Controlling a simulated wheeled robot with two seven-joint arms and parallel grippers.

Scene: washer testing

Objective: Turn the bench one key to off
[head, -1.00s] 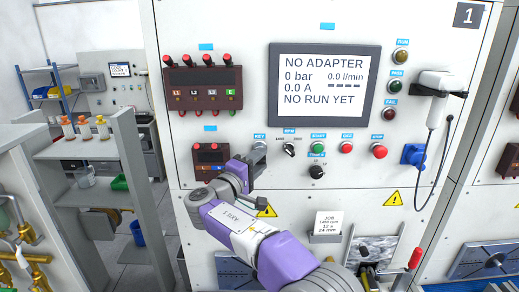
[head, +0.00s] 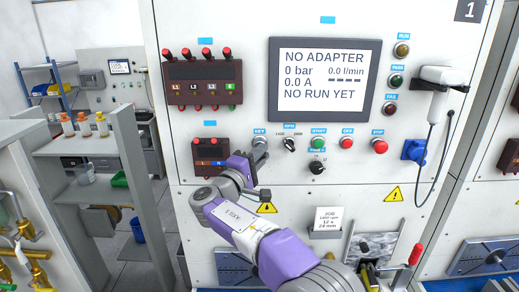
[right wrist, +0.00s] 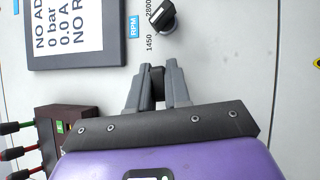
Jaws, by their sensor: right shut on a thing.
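The bench one panel (head: 440,150) carries a key switch under a blue KEY label (head: 259,131), left of the RPM selector (head: 289,144). My right gripper (head: 260,147) is at this switch and mostly covers it in the head view. In the right wrist view my right gripper (right wrist: 157,82) has its two grey fingers shut on the dark key (right wrist: 157,84), which shows as a small piece between the tips. The key's exact angle is hard to tell. My left gripper is not in view.
The bench screen (head: 325,77) reads NO ADAPTER and NO RUN YET. Start, off and stop buttons (head: 378,146) and a black knob (head: 317,168) sit right of the key. Terminal blocks with red plugs (head: 203,82) are at the left. A shelf with bottles (head: 75,140) stands farther left.

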